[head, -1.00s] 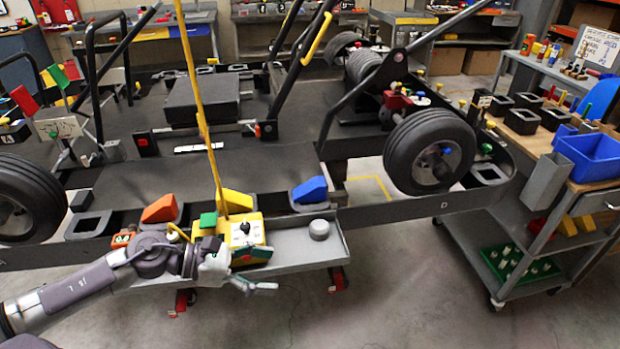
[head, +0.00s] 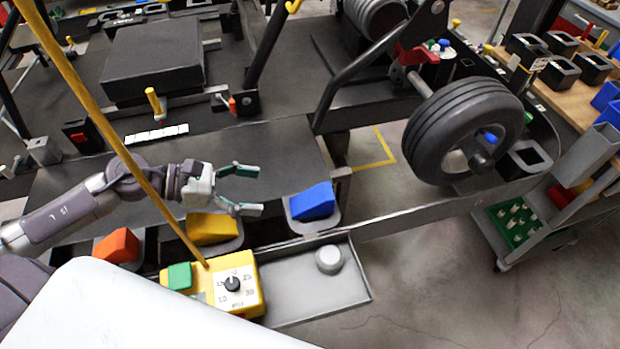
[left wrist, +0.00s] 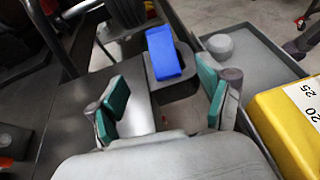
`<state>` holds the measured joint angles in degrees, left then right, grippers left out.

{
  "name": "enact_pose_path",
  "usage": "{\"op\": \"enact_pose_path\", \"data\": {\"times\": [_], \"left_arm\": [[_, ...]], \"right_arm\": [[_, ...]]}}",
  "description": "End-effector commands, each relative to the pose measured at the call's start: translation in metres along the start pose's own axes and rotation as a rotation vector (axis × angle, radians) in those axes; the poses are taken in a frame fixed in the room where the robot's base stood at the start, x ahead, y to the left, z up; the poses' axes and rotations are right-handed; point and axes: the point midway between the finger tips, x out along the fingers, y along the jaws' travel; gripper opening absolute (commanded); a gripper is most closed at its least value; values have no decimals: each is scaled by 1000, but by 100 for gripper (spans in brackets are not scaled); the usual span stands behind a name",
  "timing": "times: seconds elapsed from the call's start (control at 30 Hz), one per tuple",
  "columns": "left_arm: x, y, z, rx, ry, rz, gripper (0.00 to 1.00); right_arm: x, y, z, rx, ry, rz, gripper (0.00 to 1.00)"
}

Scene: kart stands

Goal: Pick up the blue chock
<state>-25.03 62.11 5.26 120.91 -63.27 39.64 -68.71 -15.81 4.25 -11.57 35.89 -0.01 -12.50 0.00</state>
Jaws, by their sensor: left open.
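The blue chock (head: 312,202) is a wedge seated in a dark holder on the side rail of the kart stand, right of the yellow chock (head: 213,228). In the left wrist view the blue chock (left wrist: 164,54) lies ahead, between and beyond the fingertips. My left gripper (head: 252,190) is open and empty, left of the blue chock and apart from it, with its fingers pointing right toward it. Its green-padded fingers also show in the left wrist view (left wrist: 163,98). My right gripper is not in view.
An orange chock (head: 117,246) sits at the left of the row. A yellow box with a dial (head: 240,284) and a grey tray (head: 315,290) with a round grey knob (head: 329,259) lie in front. A yellow pole (head: 110,130) slants up across my left arm. A wheel (head: 467,130) stands right.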

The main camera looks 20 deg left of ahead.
Motion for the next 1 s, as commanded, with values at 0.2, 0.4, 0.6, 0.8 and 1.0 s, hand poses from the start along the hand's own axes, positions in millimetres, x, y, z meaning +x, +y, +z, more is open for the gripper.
{"op": "enact_pose_path", "data": {"times": [0.2,0.4,0.6,0.8,1.0], "left_arm": [[27,1,4,3,-5,0,79],[61,1,5,0,-6,1,79],[82,1,2,0,-2,1,79],[101,2,5,-3,-4,-1,79],[130,3,2,-3,-3,0,79]], "right_arm": [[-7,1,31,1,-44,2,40],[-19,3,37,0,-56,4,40],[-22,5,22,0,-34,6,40],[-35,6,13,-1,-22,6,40],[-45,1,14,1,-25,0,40]]}}
